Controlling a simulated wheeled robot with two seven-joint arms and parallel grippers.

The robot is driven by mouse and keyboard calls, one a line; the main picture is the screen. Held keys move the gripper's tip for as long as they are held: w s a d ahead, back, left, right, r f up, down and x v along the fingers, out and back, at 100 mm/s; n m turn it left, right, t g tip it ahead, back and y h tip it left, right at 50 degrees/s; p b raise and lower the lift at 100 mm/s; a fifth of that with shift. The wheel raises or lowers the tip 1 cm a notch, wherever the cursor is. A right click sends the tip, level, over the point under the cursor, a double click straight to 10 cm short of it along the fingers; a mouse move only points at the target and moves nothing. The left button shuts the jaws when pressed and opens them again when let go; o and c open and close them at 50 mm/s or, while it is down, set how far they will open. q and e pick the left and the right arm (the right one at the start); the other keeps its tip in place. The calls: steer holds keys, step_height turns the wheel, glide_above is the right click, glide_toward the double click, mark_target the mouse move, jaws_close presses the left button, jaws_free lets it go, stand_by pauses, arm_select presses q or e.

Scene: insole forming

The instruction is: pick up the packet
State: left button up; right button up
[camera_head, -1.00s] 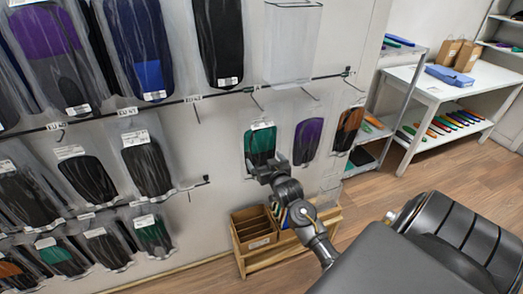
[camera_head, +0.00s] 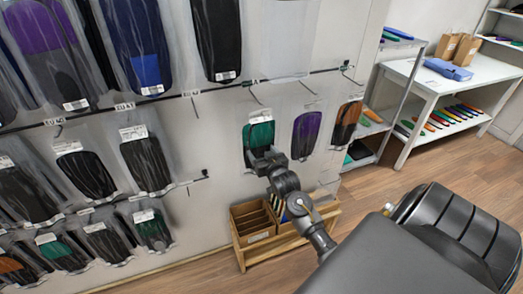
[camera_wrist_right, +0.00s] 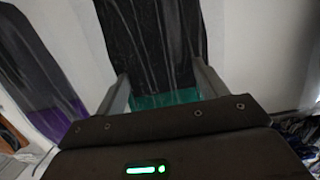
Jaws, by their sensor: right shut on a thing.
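The packet (camera_head: 260,135) is a clear bag with a green and black insole and a white label at its top. It hangs on the wall rack in the head view, left of a purple packet. My right gripper (camera_head: 266,160) is at its lower part and hides its bottom. In the right wrist view, the packet (camera_wrist_right: 155,30) shows black above and green below, between the two fingers of my right gripper (camera_wrist_right: 160,72), which is shut on it. My left gripper is not in view.
A purple packet (camera_head: 306,135) and an orange-black packet (camera_head: 347,124) hang close to the right. A wooden box (camera_head: 254,221) stands below on a low stand. Several more packets hang at left. A white table (camera_head: 430,85) stands at back right. Floor is open at right.

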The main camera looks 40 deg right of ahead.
steer(key=shift+r, duration=0.55)
steer(key=shift+s+a+r+b, duration=0.1)
steer(key=shift+s+r+b, duration=0.05)
steer(key=shift+s+b, duration=0.2)
steer(key=f+b+v, duration=0.2)
steer(key=b+v, duration=0.1)
steer(key=v, duration=1.4)
steer(key=shift+s+a+f, duration=0.15)
steer(key=shift+s+f, duration=0.05)
steer(key=shift+s, duration=0.05)
